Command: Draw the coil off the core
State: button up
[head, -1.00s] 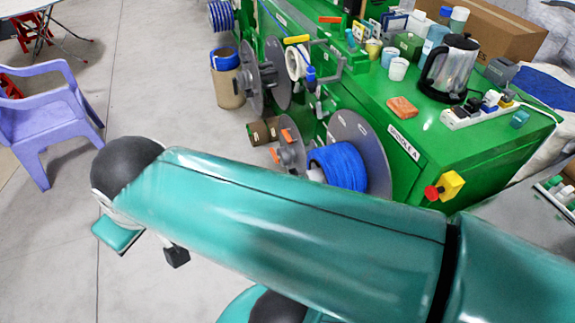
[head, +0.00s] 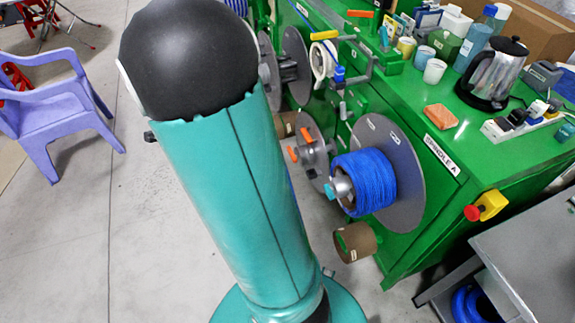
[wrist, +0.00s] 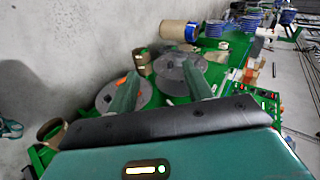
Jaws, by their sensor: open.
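The blue cable coil (head: 370,178) is wound on the spindle marked SPINDLE A, in front of a large grey flange (head: 405,165) in the head view. A pale metallic core end (head: 341,186) sticks out of the coil's left face. My gripper (wrist: 160,68) shows in the wrist view with its two green fingers wide apart and nothing between them. In the head view it is hidden behind my raised arm, which stands left of the coil. I cannot make out the blue coil on SPINDLE A in the wrist view.
A smaller grey disc with orange handles (head: 310,150) stands left of the coil. A brown spool (head: 355,242) is below it. The green bench (head: 430,205) carries a kettle (head: 492,75) and cups. A purple chair (head: 60,115) stands left on open floor.

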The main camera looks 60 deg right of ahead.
jog(key=s+d+f+m+g+h, duration=0.35)
jog(key=s+d+f+m, duration=0.3)
jog(key=d, duration=0.25)
jog(key=m+g+h, duration=0.2)
jog(key=m+g, duration=1.1)
jog(key=g, duration=0.3)
send_near(349, 169)
jog(key=shift+n, duration=0.25)
jog(key=shift+f+x, duration=0.2)
jog(key=shift+x, duration=1.6)
jog(key=shift+f+x, duration=0.25)
jog(key=shift+x, duration=1.55)
jog(key=shift+f+x, duration=0.2)
jog(key=shift+x, duration=1.65)
jog(key=shift+w, duration=0.1)
grip_shut()
jog(key=shift+r, duration=0.55)
